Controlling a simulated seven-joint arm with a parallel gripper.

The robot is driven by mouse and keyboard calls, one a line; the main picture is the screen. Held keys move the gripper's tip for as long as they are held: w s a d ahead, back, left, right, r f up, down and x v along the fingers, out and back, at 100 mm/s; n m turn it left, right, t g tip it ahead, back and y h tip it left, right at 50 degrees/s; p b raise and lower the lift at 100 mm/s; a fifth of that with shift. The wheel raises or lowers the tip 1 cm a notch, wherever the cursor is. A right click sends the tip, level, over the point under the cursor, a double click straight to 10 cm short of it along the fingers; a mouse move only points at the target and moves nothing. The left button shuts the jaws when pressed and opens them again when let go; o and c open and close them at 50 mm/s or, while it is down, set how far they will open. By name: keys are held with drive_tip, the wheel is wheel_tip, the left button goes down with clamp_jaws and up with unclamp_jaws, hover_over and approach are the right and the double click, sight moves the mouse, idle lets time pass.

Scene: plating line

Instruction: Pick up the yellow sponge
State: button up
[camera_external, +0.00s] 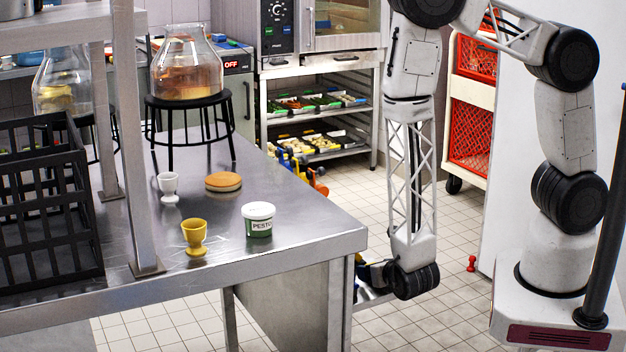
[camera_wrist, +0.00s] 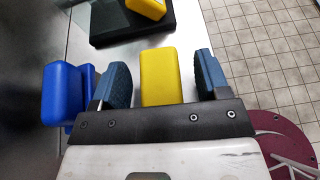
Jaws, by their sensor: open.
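A yellow block with rounded edges (camera_wrist: 159,77), which looks like the yellow sponge, is between the two blue-grey fingers of my gripper (camera_wrist: 162,80) in the wrist view. A narrow gap shows on each side of it, so the fingers are open and not pressed on it. How far below the fingertips it lies is hard to tell. In the external view my gripper is mostly hidden behind the steel table's right edge, and the sponge cannot be made out there.
A blue object (camera_wrist: 66,95) stands close outside the left finger. Beyond the fingers, another yellow object (camera_wrist: 147,8) sits on a black base (camera_wrist: 104,30). Tiled floor (camera_wrist: 270,60) lies to the right. The steel table (camera_external: 310,228) carries cups, a pesto tub (camera_external: 258,220) and a black crate (camera_external: 50,215).

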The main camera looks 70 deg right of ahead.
drive_tip(key=c, duration=1)
drive_tip(key=shift+r, duration=0.15)
drive_tip(key=shift+r, duration=1)
drive_tip(key=shift+s+r, duration=0.3)
drive_tip(key=shift+r, duration=0.35)
drive_tip(key=s+d+r, duration=0.1)
drive_tip(key=s, duration=1.4)
drive_tip(key=shift+s+d+r, duration=0.15)
drive_tip(key=shift+r, duration=0.05)
